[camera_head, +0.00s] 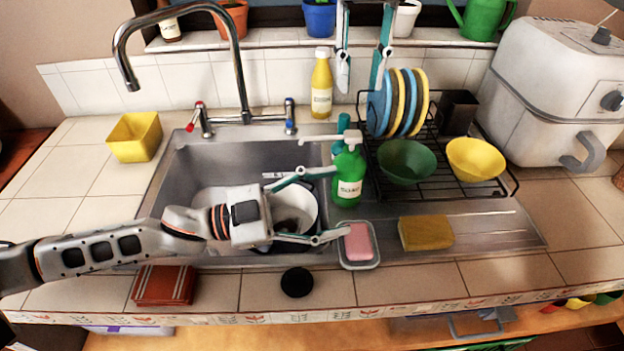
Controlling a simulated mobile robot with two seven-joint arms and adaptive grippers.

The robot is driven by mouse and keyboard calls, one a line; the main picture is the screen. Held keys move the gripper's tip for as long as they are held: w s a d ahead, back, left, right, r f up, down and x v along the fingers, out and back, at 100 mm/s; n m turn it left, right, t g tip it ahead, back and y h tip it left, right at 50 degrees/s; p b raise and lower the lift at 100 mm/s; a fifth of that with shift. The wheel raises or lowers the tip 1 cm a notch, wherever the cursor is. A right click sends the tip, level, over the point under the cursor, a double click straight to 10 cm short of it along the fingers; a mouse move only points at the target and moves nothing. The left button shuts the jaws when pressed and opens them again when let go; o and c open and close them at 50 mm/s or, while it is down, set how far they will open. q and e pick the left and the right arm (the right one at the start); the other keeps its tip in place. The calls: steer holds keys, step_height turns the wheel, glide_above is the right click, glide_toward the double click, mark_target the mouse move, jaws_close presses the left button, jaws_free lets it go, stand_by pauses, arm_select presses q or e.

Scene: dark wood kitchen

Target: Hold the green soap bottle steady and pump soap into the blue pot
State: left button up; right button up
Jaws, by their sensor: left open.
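The green soap bottle (349,180), with a white pump head, stands upright at the sink's right edge. My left gripper (338,203) is open and points right. Its upper fingertip is close to the bottle's left side, and its lower fingertip is by the soap dish; I cannot tell whether it touches the bottle. My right gripper (361,82) hangs from the top edge, fingers down and apart, empty, above and behind the bottle. A blue pot (319,18) stands on the windowsill at the back.
A pink soap in a dish (358,246) and a yellow sponge (426,233) lie right of the sink (240,153). A dish rack (434,183) holds plates and bowls. A teal bottle (341,125) stands behind the green one. The faucet (238,70) arches at left.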

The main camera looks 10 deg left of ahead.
mark_target(349, 173)
arm_select(q)
steer(key=w+a+f+n+t+y, duration=0.2)
steer(key=w+a+f+n, duration=0.15)
steer(key=w+n, duration=0.3)
steer(key=shift+w+r+x, duration=0.15)
steer(key=shift+x, duration=1.8)
steer(key=shift+w+r+x, duration=0.15)
steer(key=shift+x, duration=1.8)
steer(key=shift+a, duration=0.2)
steer(key=shift+c, duration=0.3)
steer(key=c, duration=1.6)
arm_select(e)
steer(key=shift+c, duration=0.4)
steer(key=c, duration=0.7)
steer(key=m+y, duration=0.1)
steer(key=m, duration=0.1)
steer(key=m+g+y, duration=0.1)
steer(key=shift+d+f+m, duration=0.2)
steer(key=shift+d+m, duration=0.15)
steer(key=shift+m, duration=0.05)
jaws_close()
steer(key=w+d+r+m+y, duration=0.2)
steer(key=d+m+y, duration=0.4)
steer(key=m, duration=0.9)
steer(key=shift+d+r+m+g+y, duration=0.25)
steer(key=shift+d+m+g+y, duration=0.15)
steer(key=shift+d, duration=0.65)
